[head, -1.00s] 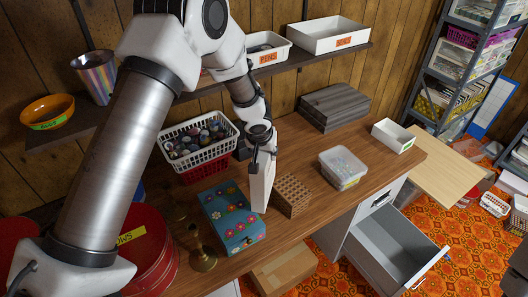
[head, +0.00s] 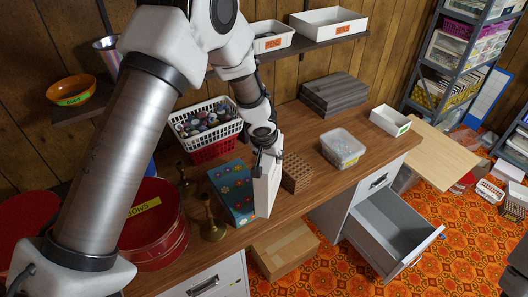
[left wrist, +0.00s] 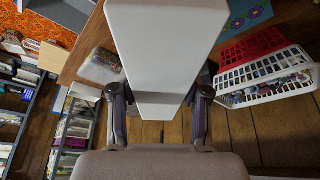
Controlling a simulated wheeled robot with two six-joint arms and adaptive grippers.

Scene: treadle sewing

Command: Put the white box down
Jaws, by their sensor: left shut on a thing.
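The white box (head: 266,188) is held on edge, upright, by my left gripper (head: 266,152) over the front part of the wooden desk. Its lower end is near the desk's front edge, and I cannot tell whether it touches the top. In the left wrist view the white box (left wrist: 165,50) fills the middle, between the two fingers of my left gripper (left wrist: 160,100). The blue flowered box (head: 232,192) is just left of it and partly hidden by it.
A wooden block with holes (head: 296,172) stands close right of the box. Brass candlesticks (head: 212,222) and a red round tin (head: 153,235) are to the left. White basket (head: 205,122) is behind. Clear tub (head: 342,148) is farther right. An open drawer (head: 390,228) juts out in front.

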